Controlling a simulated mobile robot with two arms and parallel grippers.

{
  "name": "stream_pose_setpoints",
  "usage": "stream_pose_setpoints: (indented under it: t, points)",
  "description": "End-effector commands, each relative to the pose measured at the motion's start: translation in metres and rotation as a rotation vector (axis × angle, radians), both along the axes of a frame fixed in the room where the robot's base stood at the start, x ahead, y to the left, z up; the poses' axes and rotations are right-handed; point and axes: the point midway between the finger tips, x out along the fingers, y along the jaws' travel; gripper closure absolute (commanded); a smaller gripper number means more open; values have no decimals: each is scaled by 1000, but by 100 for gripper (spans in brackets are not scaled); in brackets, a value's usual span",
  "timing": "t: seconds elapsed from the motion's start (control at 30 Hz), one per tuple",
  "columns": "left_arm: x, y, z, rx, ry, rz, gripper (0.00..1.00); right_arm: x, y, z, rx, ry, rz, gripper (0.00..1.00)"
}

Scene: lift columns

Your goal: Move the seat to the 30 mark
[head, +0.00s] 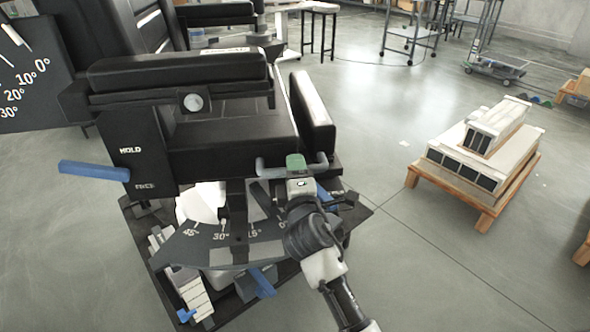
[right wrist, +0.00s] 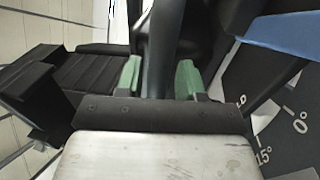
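The black padded seat (head: 235,145) stands in the middle of the head view. Below its front is a dark curved scale (head: 190,247) with 45°, 30° and 15° marks. A dark upright piece (head: 238,218) crosses the scale between 30° and 15°. A grey handle bar (head: 268,170) is at the seat's front right corner. My right gripper (head: 296,163) is at this bar. In the right wrist view a dark bar (right wrist: 163,50) lies between its green fingertips (right wrist: 160,78); whether they press on it is unclear. My left gripper is out of view.
Another dial plate (head: 30,85) with 0°, 10°, 20° and 30° is at far left. Blue pedals (head: 262,283) are low at the base. A pallet with boxes (head: 480,165) stands right; floor between is clear.

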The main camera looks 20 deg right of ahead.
Motion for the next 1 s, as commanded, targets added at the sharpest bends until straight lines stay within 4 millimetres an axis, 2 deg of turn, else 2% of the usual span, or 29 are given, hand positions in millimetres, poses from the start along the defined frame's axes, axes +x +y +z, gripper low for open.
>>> stream_pose_setpoints:
  t: [0.3,0.43,0.73,0.9,1.0]
  points:
    - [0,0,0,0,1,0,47,-1,0,1,-1,-3,2,54]
    - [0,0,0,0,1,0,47,-9,3,-2,0,-2,3,54]
    - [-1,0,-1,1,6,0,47,-65,14,-14,2,0,2,54]
    - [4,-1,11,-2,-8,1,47,-91,20,-19,2,0,2,54]
    - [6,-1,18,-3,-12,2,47,-100,22,-19,1,-1,1,54]
